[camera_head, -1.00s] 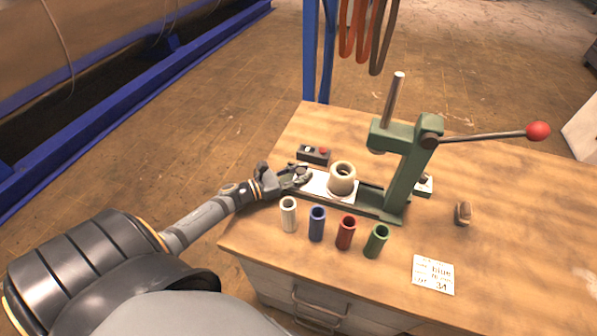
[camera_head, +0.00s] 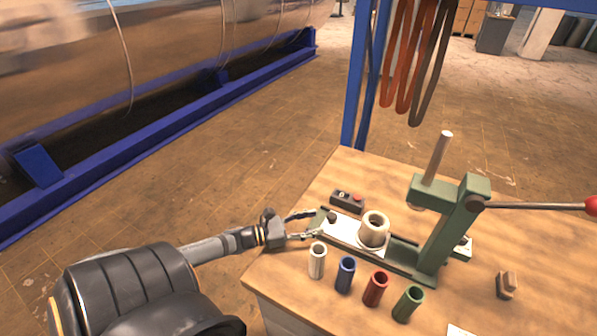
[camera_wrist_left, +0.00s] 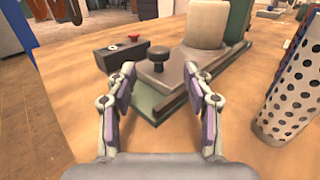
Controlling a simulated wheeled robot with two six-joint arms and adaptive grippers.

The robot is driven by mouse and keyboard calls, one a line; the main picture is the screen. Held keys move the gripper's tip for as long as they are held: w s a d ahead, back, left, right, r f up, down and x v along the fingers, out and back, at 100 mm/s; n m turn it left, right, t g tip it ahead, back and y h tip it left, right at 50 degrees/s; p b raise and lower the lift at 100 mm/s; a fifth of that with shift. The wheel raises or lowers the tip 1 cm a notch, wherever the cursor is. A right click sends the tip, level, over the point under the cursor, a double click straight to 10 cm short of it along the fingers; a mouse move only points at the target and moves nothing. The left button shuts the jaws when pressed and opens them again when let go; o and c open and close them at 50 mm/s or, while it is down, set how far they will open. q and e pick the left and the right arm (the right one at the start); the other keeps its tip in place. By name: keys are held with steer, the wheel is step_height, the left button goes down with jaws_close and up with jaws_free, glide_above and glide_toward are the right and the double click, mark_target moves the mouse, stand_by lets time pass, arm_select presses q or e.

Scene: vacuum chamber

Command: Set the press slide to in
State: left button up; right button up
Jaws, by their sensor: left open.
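The green press (camera_head: 450,235) stands on the wooden bench. Its pale slide plate (camera_head: 345,232) lies on the green base, with a black knob (camera_head: 331,216) at its left end. A beige ring-shaped part (camera_head: 374,230) sits on the plate, to the left of the ram and not under it. My left gripper (camera_head: 316,223) is open and empty at the plate's left end. In the left wrist view the open fingers (camera_wrist_left: 159,75) point at the knob (camera_wrist_left: 158,56), which appears between and just beyond the tips. My right gripper is not in view.
White (camera_head: 317,260), blue (camera_head: 345,274), red (camera_head: 375,288) and green (camera_head: 408,303) tubes stand in front of the press, close to my left gripper. A black control box (camera_head: 347,202) with a red button lies behind the slide. A small brown block (camera_head: 507,285) lies at right.

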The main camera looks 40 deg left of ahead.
mark_target(328, 216)
arm_select(q)
steer(key=v, duration=0.5)
steer(key=shift+s, duration=0.15)
steer(key=shift+r, duration=0.1)
steer(key=shift+a+r+p, duration=0.15)
steer(key=shift+r+p, duration=0.5)
steer(key=shift+p, duration=0.5)
steer(key=shift+f, duration=0.3)
steer(key=shift+w, duration=0.2)
steer(key=b+x, duration=0.4)
steer(key=x, duration=0.5)
steer(key=shift+w+f, duration=0.1)
steer(key=shift+w+d, duration=0.35)
steer(key=shift+w, duration=0.05)
